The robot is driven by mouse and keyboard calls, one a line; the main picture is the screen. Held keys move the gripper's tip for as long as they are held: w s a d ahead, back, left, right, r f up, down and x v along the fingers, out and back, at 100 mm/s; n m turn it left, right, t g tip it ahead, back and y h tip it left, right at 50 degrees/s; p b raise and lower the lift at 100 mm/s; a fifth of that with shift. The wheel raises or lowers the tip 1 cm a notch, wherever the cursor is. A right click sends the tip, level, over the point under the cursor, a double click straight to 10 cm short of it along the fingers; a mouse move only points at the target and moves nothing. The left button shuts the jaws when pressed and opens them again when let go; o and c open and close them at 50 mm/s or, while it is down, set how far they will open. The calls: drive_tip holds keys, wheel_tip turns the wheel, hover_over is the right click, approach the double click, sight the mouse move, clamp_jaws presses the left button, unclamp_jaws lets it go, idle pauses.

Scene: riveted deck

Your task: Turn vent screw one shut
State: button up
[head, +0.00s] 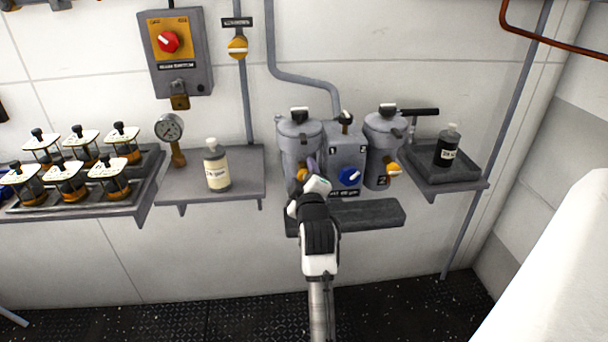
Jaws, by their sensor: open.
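A filter unit has two grey canisters, the left canister (291,140) and the right canister (378,140), with a grey block (346,155) between them. An orange knob (302,174) sits low on the left canister, partly hidden by my gripper; another orange knob (393,169) is on the right one. Which part is vent screw one cannot be read. My gripper (312,172) is open at the left orange knob; whether it touches is hidden.
A blue knob (349,176) on the block is close to my gripper's right. A dark tray (375,214) juts out below the unit. A bottle (216,165) stands on the left shelf (250,177); a dark bottle (447,146) stands on the right shelf (466,180).

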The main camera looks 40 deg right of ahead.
drive_tip(key=c, duration=1)
drive_tip(key=shift+m, duration=0.3)
drive_tip(key=m, duration=0.4)
drive_tip(key=m+p, duration=0.1)
drive_tip(key=m, duration=0.3)
drive_tip(key=shift+m, duration=0.4)
drive_tip(key=m+p, duration=0.1)
drive_tip(key=m, duration=0.3)
drive_tip(key=shift+r+p, duration=0.1)
drive_tip(key=shift+p, duration=0.3)
drive_tip(key=shift+s+d+m+p, duration=0.1)
drive_tip(key=shift+m+p, duration=0.65)
drive_tip(key=shift+m, duration=1.45)
